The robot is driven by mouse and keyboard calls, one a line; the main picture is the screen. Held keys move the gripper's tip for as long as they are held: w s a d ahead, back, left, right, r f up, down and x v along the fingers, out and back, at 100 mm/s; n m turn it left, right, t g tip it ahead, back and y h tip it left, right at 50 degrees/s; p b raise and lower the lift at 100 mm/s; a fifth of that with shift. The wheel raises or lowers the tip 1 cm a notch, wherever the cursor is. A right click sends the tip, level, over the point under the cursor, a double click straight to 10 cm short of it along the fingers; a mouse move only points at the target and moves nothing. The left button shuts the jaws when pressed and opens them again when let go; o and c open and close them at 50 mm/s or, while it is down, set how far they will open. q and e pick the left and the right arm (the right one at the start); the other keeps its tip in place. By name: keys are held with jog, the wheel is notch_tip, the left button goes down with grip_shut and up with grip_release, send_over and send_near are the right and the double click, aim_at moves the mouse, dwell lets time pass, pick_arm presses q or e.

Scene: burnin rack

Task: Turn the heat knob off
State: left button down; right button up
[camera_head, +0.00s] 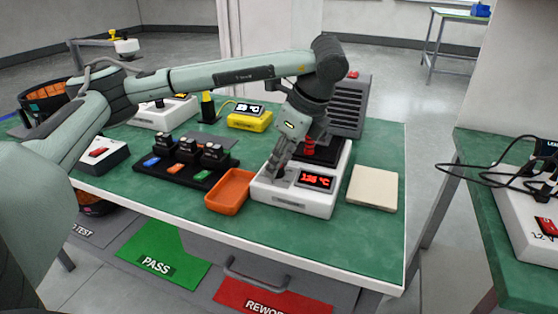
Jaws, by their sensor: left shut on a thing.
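A white heater unit (292,203) stands on the green bench, with a dark plate on top towards the back and a lit red display (316,180) that seems to read about 125 °C. My left gripper (277,172) reaches down from above onto the front panel, just left of the display. It is shut on the heat knob, which is mostly hidden behind the fingers. I cannot tell the knob's angle. My right gripper is not in view.
An orange tray (231,207) sits just left of the heater, and a cream pad (372,188) lies to its right. A black rack (186,178) with several modules stands further left. A grey finned unit (349,105) is behind. The bench's front right corner is clear.

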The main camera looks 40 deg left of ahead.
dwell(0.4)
pick_arm(q)
jog(key=c, duration=1.2)
grip_release()
jog(key=v, duration=1.2)
